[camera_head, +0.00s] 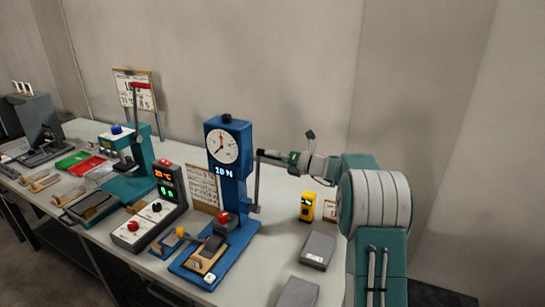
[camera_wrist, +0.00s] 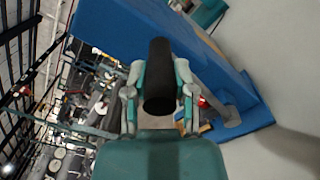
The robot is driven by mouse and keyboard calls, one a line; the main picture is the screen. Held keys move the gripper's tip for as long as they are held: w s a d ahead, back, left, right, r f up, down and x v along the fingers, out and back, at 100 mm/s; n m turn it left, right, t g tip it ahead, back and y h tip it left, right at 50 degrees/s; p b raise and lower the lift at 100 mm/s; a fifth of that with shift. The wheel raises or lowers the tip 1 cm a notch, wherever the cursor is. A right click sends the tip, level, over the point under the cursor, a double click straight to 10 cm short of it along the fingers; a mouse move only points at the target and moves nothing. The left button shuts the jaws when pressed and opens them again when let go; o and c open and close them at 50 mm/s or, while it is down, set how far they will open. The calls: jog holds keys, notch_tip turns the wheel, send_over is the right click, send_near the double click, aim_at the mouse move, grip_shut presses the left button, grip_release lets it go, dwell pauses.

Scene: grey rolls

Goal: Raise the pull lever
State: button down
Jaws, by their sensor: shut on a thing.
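A blue test stand (camera_head: 229,160) with a round dial and a "10 N" display stands on the table; its blue body also fills the upper part of the wrist view (camera_wrist: 115,25). The pull lever (camera_head: 256,188) is a grey rod on the stand's right side, standing about upright, with a black grip at its top. My gripper (camera_head: 293,158) reaches in from the right at the lever's top. In the wrist view, the black grip (camera_wrist: 159,70) lies between the teal fingers of my gripper (camera_wrist: 159,92), which is shut on it.
A teal press (camera_head: 128,165) and a control box with a "20 °C" display (camera_head: 155,208) stand to the left. A small yellow device (camera_head: 307,206) and a grey block (camera_head: 318,250) lie on the table to the right. The wall is close behind.

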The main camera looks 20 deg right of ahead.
jog(key=shift+w+d+f, duration=0.1)
jog(key=c, duration=0.8)
grip_release()
jog(key=o, duration=0.4)
jog(key=shift+w+f, duration=0.1)
jog(key=shift+w, duration=0.05)
jog(key=shift+c, duration=0.2)
jog(key=shift+d, duration=0.1)
jog(key=v, duration=1.2)
